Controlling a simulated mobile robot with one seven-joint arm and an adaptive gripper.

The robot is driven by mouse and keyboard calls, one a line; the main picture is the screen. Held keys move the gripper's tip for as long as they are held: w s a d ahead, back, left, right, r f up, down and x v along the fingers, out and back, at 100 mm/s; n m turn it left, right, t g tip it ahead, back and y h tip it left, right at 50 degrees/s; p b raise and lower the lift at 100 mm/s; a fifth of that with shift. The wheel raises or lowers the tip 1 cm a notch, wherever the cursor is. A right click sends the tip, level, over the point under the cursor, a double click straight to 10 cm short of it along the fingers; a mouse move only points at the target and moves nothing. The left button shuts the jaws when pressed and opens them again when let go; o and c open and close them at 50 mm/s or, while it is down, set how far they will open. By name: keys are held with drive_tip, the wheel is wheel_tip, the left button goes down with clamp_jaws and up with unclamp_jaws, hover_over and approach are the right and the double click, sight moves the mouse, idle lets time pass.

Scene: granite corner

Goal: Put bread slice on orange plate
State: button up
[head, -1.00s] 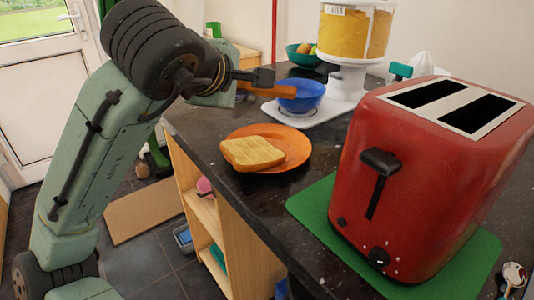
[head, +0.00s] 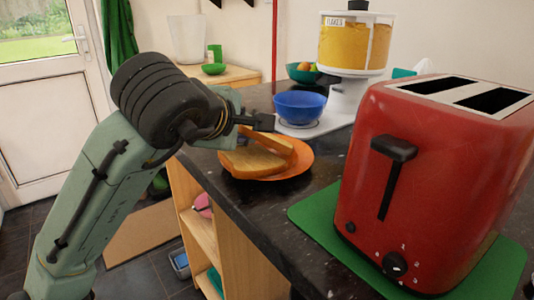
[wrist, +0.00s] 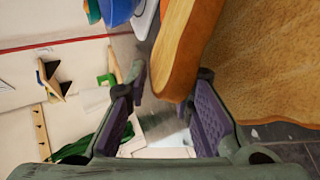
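One toasted bread slice (head: 250,161) lies flat on the orange plate (head: 302,163); it fills the right of the wrist view (wrist: 275,70). A second bread slice (head: 272,141) is tilted above it, over the plate, and appears edge-on in the wrist view (wrist: 187,45). My gripper (head: 262,124) is at the plate's far left side, beside this tilted slice. In the wrist view the fingers (wrist: 160,92) are spread. The slice's end is near the right finger, with a gap to the left finger. The tilted slice's lower contact is partly hidden.
A red toaster (head: 440,170) on a green mat (head: 315,212) stands right of the plate. A blue bowl (head: 300,106) and a flakes dispenser (head: 352,45) are behind. The dark counter's (head: 233,200) left edge is close to the plate.

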drive_tip(key=p+v, duration=0.4)
drive_tip(key=v, duration=0.3)
drive_tip(key=shift+s+r, duration=0.1)
drive_tip(key=shift+r, duration=0.05)
drive_tip(key=shift+s+a, duration=0.15)
drive_tip(key=shift+s, duration=0.2)
